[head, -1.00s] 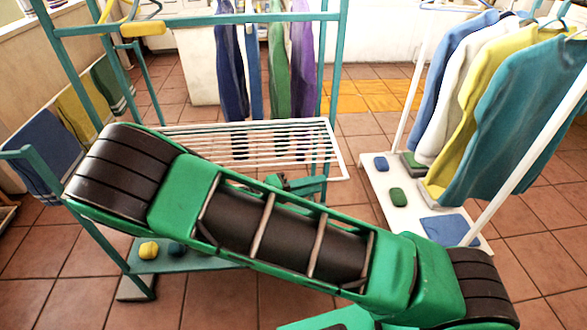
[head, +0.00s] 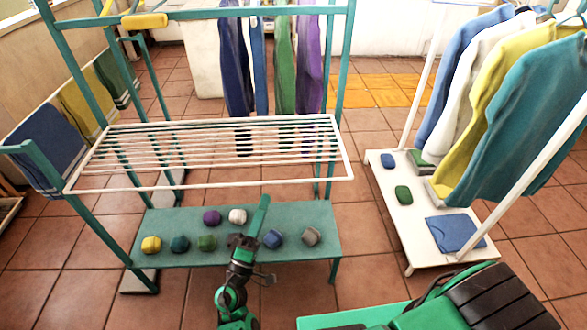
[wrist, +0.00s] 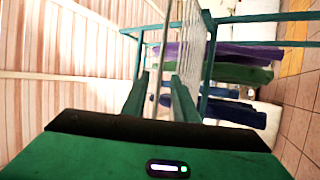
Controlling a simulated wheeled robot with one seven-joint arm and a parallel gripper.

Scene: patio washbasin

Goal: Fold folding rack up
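The folding rack (head: 215,152) is a white wire shelf hung in a teal frame. It lies out flat, about level, in the head view. My gripper (head: 262,207) shows just below the rack's front bar, in front of the lower shelf, pointing up; no contact with the rack shows. In the wrist view my gripper (wrist: 158,78) has its two green fingers apart with nothing held between them. The rack's white wires (wrist: 193,45) appear beyond the fingertips, seen nearly edge-on. How far the bar is from the fingertips is hard to tell.
The teal lower shelf (head: 300,220) holds several coloured rolled cloths. Teal posts (head: 85,220) flank the rack. Garments hang behind it. A white clothes stand (head: 390,225) with shirts is at right. Tiled floor lies between the stands.

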